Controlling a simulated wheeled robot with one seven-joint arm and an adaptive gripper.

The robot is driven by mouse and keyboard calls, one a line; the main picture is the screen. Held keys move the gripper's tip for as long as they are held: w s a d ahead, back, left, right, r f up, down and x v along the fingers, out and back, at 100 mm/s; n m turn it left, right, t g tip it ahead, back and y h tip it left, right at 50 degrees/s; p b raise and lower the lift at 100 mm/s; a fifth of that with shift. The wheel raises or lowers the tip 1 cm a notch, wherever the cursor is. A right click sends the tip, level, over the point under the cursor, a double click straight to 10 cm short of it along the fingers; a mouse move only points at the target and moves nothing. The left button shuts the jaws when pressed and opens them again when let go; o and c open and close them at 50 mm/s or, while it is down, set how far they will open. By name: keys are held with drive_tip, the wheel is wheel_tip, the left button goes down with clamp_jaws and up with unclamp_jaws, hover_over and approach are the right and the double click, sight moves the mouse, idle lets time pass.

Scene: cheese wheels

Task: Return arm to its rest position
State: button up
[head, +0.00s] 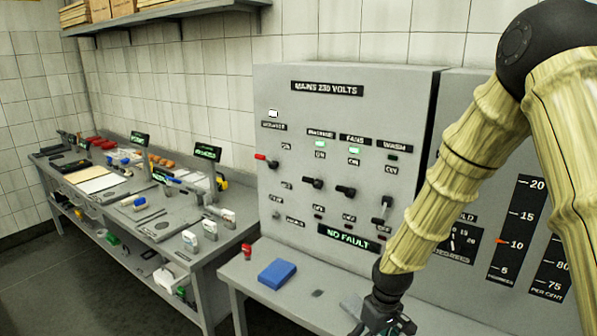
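My arm comes in from the right edge of the head view, with yellowish ribbed links and a dark elbow joint. It hangs in front of the right part of the grey control panel and hides some of it. My gripper (383,318) is dark and points down at the bottom edge, over the grey bench below the panel. Its fingertips are cut off or too small to make out, so I cannot tell if it is open or holds anything.
The panel (280,92), marked "MAINS 230 VOLTS", has several levers. A blue block (277,273) and a small red item (247,251) lie on the bench (250,284). A long workbench (205,255) at left holds many small items. A shelf (160,14) with boxes hangs above.

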drive_tip(key=s+f+m+b, duration=0.1)
drive_tip(key=s+f, duration=0.3)
drive_tip(key=f, duration=0.4)
drive_tip(key=s+f+m+b, duration=0.1)
drive_tip(key=s+f+b, duration=0.1)
drive_tip(key=s+f, duration=0.45)
drive_tip(key=s+d+f+m+b, duration=0.2)
drive_tip(key=s+f, duration=0.6)
drive_tip(key=s, duration=0.2)
drive_tip(key=s+d+f+m+h+b, duration=0.1)
drive_tip(key=s+d+f+b, duration=0.1)
drive_tip(key=s+f, duration=0.7)
drive_tip(key=shift+s+d+f+m, duration=0.25)
drive_tip(key=shift+s+m, duration=0.15)
drive_tip(key=shift+s, duration=0.25)
